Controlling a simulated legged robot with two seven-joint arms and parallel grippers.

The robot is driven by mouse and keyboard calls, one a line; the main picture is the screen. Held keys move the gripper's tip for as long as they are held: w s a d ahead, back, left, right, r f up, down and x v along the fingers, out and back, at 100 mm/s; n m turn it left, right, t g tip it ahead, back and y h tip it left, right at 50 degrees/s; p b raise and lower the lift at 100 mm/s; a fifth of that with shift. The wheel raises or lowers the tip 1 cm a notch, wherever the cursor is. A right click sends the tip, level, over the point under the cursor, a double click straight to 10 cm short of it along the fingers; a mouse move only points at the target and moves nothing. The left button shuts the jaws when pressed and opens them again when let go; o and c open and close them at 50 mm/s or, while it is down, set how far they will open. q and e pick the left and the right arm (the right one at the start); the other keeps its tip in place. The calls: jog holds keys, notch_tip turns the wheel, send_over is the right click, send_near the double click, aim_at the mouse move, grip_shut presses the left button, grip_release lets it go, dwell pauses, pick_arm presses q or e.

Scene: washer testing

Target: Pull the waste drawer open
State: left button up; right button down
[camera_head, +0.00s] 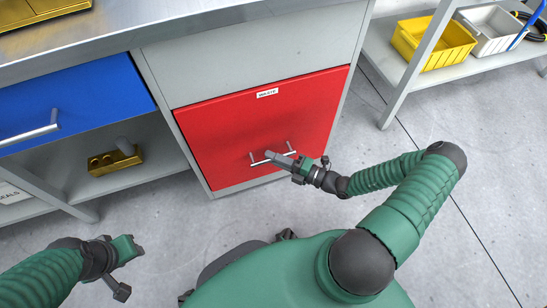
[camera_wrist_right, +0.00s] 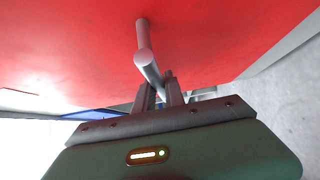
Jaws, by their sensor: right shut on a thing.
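The waste drawer is the red front (camera_head: 262,125) with a small white label (camera_head: 267,93) near its top, under the grey workbench. The front looks flush with the cabinet frame. Its silver bar handle (camera_head: 259,162) sits low on the front. My right gripper (camera_head: 282,160) is at the handle and shut on the bar. In the right wrist view the handle (camera_wrist_right: 146,66) runs between the two fingers (camera_wrist_right: 159,92), with the red face behind it. My left gripper (camera_head: 122,268) hangs at the lower left, empty and away from the bench; its finger gap is not clear.
A blue drawer (camera_head: 75,98) with a silver handle is to the left. Below it, a brass block (camera_head: 115,158) lies on a shelf. A rack at the right holds a yellow bin (camera_head: 434,42) and a white bin (camera_head: 490,30). Grey floor is clear before the red drawer.

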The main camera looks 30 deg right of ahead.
jog(key=shift+s+a+f, duration=0.1)
jog(key=shift+s+f, duration=0.1)
